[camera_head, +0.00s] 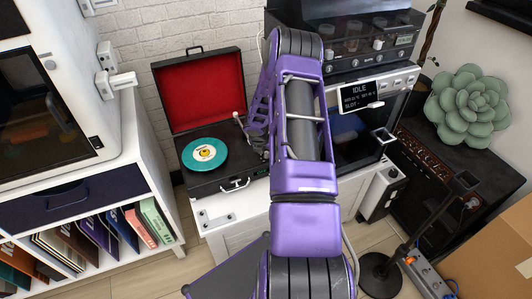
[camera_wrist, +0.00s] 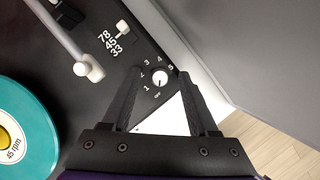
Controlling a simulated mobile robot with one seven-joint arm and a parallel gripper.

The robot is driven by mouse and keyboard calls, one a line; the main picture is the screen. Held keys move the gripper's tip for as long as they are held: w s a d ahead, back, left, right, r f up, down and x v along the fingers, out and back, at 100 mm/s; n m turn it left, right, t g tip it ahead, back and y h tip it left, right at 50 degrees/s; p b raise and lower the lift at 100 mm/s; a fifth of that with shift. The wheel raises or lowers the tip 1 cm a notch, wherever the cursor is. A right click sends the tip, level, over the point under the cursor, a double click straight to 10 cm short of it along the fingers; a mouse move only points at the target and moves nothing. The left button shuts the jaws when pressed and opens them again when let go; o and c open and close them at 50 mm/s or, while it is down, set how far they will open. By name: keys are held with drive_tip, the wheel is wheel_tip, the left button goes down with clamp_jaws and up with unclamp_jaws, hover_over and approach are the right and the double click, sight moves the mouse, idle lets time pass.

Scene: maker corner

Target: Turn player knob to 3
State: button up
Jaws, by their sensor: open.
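The record player (camera_head: 215,183) is an open black case with a red-lined lid and a teal record (camera_head: 204,154). In the wrist view its small white-topped knob (camera_wrist: 159,78) sits on the black deck, ringed by white numbers 1 to 5 and an off mark. The knob's exact pointer direction is too small to tell. My gripper (camera_wrist: 159,77) is open, one black finger on each side of the knob; I cannot tell whether either touches it. In the head view my purple arm covers the knob area.
The white tonearm (camera_wrist: 72,42) and speed switch (camera_wrist: 123,28) with its 78/45/33 marks lie left of my fingers. A black-fronted machine with an IDLE screen (camera_head: 359,95) stands right of the player. A white shelf of records (camera_head: 158,222) stands at left.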

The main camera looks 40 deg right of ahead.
drive_tip(key=shift+c, duration=0.2)
clamp_jaws()
